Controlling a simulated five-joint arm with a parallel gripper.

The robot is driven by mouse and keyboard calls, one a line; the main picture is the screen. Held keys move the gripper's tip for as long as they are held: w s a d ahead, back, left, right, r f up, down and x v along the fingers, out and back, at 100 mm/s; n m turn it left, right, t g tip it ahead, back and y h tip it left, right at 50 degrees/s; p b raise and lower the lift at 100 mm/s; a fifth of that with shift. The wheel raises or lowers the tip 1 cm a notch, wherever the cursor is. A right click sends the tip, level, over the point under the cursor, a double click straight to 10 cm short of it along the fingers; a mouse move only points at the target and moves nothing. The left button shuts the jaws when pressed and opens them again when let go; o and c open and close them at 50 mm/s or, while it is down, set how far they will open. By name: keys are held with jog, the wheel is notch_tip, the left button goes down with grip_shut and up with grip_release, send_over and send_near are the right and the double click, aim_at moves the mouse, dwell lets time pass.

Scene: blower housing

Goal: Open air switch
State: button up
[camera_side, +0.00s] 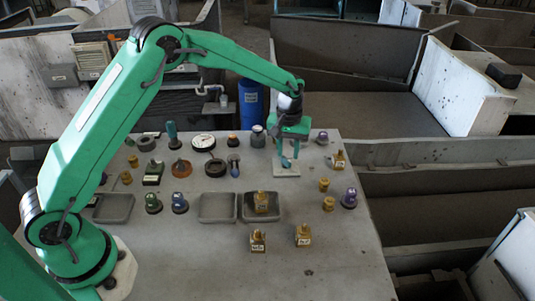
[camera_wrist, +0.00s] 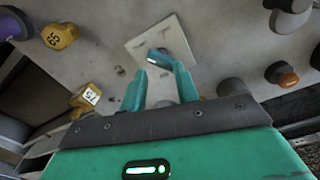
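A pale square plate (camera_side: 286,171) with a small blue-teal lever (camera_side: 288,162) lies on the grey table, toward its far right; I take it for the air switch. In the wrist view the plate (camera_wrist: 137,46) is at the top centre, and the lever (camera_wrist: 157,56) shows a pale end. My gripper (camera_side: 289,152) is directly above the plate. In the wrist view its two teal fingers (camera_wrist: 157,84) stand apart with a gap between them. The lever is at or just beyond the fingertips; whether they touch it is unclear.
A grey round knob (camera_side: 258,137) and other controls stand left. Shallow trays (camera_side: 218,222) and several gold weights are nearer. The table's front right is clear.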

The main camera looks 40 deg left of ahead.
aim_at(286, 162)
jog(key=n, duration=0.2)
jog(key=f+n, duration=0.1)
jog(key=n, duration=0.1)
jog(key=s+n, duration=0.1)
jog(key=n, duration=0.1)
jog(key=shift+d+f+g, duration=0.1)
jog(key=shift+f+g, duration=0.15)
jog(key=shift+g, duration=0.05)
jog(key=n, duration=0.4)
jog(key=shift+w+r, duration=0.1)
jog(key=shift+r, duration=0.05)
jog(key=shift+f, duration=0.6)
grip_shut()
